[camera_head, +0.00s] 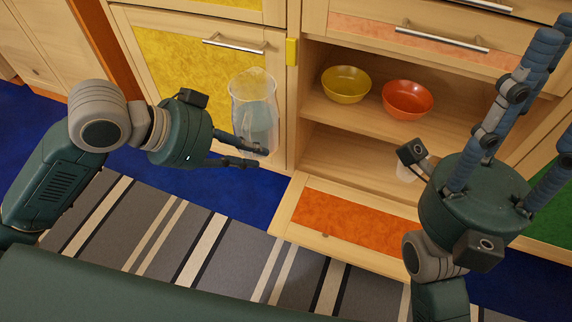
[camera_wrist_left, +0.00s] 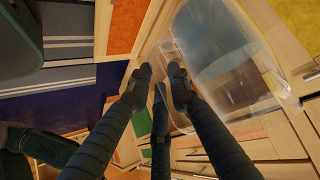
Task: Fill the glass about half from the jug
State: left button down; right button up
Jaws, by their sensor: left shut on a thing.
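A clear jug (camera_head: 254,108) with what looks like water in its lower part hangs roughly upright in front of the yellow cabinet door. My left gripper (camera_head: 246,152) is shut on the jug near its lower side. In the left wrist view, the jug (camera_wrist_left: 225,60) fills the upper right beside the fingers (camera_wrist_left: 160,85).
A yellow bowl (camera_head: 346,86) and an orange bowl (camera_head: 408,100) sit on the upper shelf of the open cabinet. Its orange-panelled door (camera_head: 345,218) is folded down in front. A striped rug (camera_head: 190,235) lies on the blue floor. Drawer handles (camera_head: 445,38) stick out above.

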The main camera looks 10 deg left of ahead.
pick_arm(q)
jog(key=s+a+r, duration=0.1)
jog(key=a+r, duration=0.4)
jog(key=r, duration=0.1)
jog(key=shift+s+r+m, duration=0.15)
jog(key=shift+s+m, duration=0.15)
jog(key=shift+m, duration=0.1)
jog(key=shift+d, duration=0.1)
